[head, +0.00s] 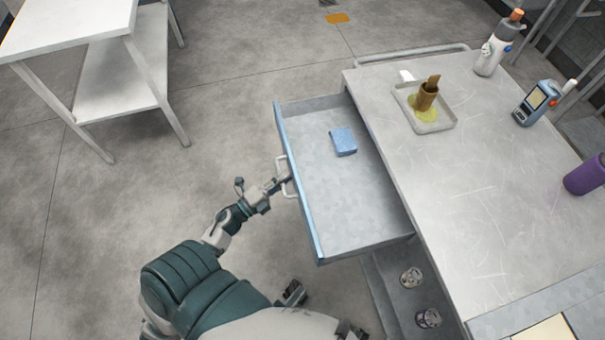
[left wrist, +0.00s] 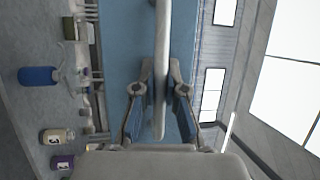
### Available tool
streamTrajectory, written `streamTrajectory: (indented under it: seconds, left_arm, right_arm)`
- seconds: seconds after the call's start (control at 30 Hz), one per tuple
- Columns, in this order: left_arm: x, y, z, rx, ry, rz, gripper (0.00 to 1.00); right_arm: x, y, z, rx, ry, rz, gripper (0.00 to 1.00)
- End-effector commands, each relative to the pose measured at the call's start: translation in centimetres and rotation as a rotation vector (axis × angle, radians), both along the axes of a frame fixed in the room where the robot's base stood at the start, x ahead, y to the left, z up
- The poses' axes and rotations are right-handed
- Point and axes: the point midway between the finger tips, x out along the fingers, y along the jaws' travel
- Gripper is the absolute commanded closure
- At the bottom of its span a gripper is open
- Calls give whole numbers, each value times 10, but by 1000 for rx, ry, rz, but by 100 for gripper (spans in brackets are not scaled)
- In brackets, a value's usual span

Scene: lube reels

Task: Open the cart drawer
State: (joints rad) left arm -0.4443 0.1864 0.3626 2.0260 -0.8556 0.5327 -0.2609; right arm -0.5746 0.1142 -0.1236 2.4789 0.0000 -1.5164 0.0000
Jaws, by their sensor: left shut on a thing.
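The cart drawer (head: 330,190) is pulled well out from the left side of the metal cart (head: 465,190). Its blue front panel (head: 297,185) faces left and carries a pale bar handle (head: 284,165). My left gripper (head: 281,184) is shut on the handle at its near part. In the left wrist view the handle (left wrist: 162,40) runs between the two fingers (left wrist: 160,100), with the blue panel (left wrist: 118,40) behind. A small blue block-like item (head: 343,142) lies inside the drawer.
The cart top holds a tray (head: 432,128) with a brown object, a spray bottle (head: 497,45), a handheld device (head: 535,102) and a purple item (head: 587,175). Two cans (head: 411,277) sit on the lower shelf. A white table (head: 72,30) stands far left. Floor left of the drawer is clear.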

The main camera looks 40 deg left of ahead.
Motion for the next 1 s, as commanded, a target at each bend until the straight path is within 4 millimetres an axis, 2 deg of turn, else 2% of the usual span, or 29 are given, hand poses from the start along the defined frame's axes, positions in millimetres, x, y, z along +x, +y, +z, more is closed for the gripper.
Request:
streamTrajectory:
  seconds: [0.03,0.2,0.7,0.73,0.77,1.0]
  left_arm:
    - [-5,9,-1,4,5,14,100]
    - [-16,18,-1,4,4,15,100]
    - [-21,22,0,2,2,14,100]
    - [-21,22,0,2,1,13,84]
    - [-21,22,0,2,1,13,78]
    - [-21,19,0,2,1,7,78]
  right_arm:
    - [1,1,0,2,-2,-1,38]
    - [2,1,0,3,-8,-1,38]
    - [3,-2,0,-7,-9,9,38]
    - [2,-2,0,-9,-9,10,38]
    - [2,-2,0,-9,-9,10,38]
    - [1,-1,-1,-5,-6,8,38]
